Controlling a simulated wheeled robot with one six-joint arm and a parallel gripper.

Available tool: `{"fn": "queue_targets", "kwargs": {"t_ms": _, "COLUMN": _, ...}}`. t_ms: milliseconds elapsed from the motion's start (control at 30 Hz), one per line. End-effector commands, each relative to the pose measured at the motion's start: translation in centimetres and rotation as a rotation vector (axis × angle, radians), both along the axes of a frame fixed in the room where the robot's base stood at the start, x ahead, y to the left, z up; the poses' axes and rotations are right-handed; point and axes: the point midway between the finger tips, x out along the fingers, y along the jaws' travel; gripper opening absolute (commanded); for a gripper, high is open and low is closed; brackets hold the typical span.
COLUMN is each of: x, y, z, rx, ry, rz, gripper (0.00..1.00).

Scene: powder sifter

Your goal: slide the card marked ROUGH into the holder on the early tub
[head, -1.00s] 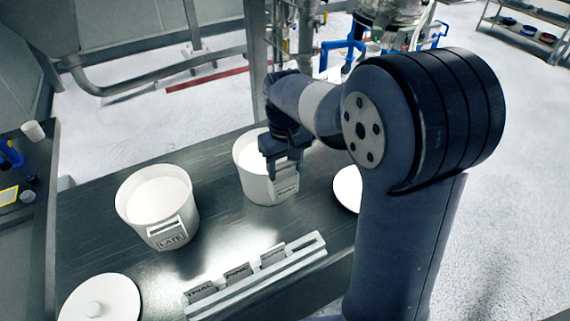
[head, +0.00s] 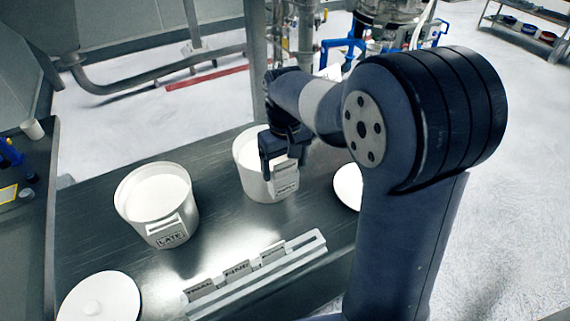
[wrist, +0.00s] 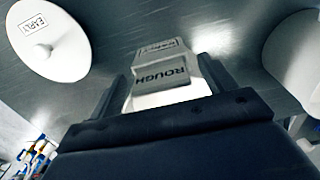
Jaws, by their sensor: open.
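The early tub (head: 252,183) is a white tub of pale powder near the middle of the bench. The card marked ROUGH (wrist: 166,76) stands upright at the holder on its front, just above the EARLY label (wrist: 157,46). In the head view the card (head: 286,172) shows over the label, and its lower edge appears to sit in the holder. My gripper (wrist: 165,82) is open, with one finger on each side of the card and visible gaps. In the head view my gripper (head: 284,160) covers part of the tub's rim.
A tub labelled LATE (head: 150,195) stands to the left. A white rack (head: 262,280) with several cards lies in front. One lid (head: 100,300) lies at front left; another, marked EARLY (wrist: 62,50), lies beside the early tub.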

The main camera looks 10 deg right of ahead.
Motion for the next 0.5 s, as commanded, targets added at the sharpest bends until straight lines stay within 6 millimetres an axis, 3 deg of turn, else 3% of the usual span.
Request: {"fn": "queue_targets", "kwargs": {"t_ms": 500, "x": 0.1, "y": 0.0, "z": 9.1, "rx": 0.001, "ry": -0.005, "rz": 0.000, "gripper": 0.79}}
